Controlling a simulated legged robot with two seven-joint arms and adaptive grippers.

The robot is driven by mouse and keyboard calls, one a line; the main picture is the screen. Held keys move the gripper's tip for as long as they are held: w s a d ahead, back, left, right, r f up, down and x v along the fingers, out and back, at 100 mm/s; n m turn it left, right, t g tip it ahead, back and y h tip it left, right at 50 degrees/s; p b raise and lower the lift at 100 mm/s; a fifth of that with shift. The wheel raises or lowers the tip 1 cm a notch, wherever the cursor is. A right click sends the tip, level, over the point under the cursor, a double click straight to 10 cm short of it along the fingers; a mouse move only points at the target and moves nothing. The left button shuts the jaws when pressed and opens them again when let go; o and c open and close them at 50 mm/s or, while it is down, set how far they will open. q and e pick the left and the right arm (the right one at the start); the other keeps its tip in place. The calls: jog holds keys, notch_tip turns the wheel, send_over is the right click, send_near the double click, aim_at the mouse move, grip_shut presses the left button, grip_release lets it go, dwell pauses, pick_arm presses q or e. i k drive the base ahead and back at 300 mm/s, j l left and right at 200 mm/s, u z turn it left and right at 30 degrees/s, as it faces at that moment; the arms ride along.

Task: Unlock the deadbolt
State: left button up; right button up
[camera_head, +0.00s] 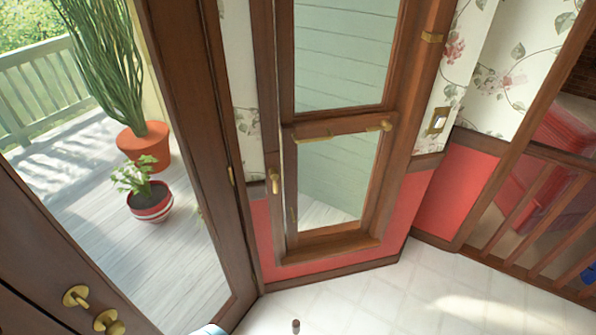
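A dark brown wooden door frame or door with brass hardware fills the lower left of the head view. A round brass fitting with a small turn piece, which looks like the deadbolt (76,296), sits on it. A second brass fitting, likely the door knob or handle (108,322), sits just below and to the right, partly cut by the bottom edge. I cannot tell which way the turn piece is set.
A glass pane shows a deck with potted plants (145,145). A narrow glazed wooden panel (335,180) with a brass handle (274,182) stands at the centre. A wooden railing (530,215) is at right. A small dark object (296,326) shows at the bottom. The pale floor (400,295) looks mostly clear.

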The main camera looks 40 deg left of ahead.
aim_at(77, 296)
jog(key=u, duration=2.75)
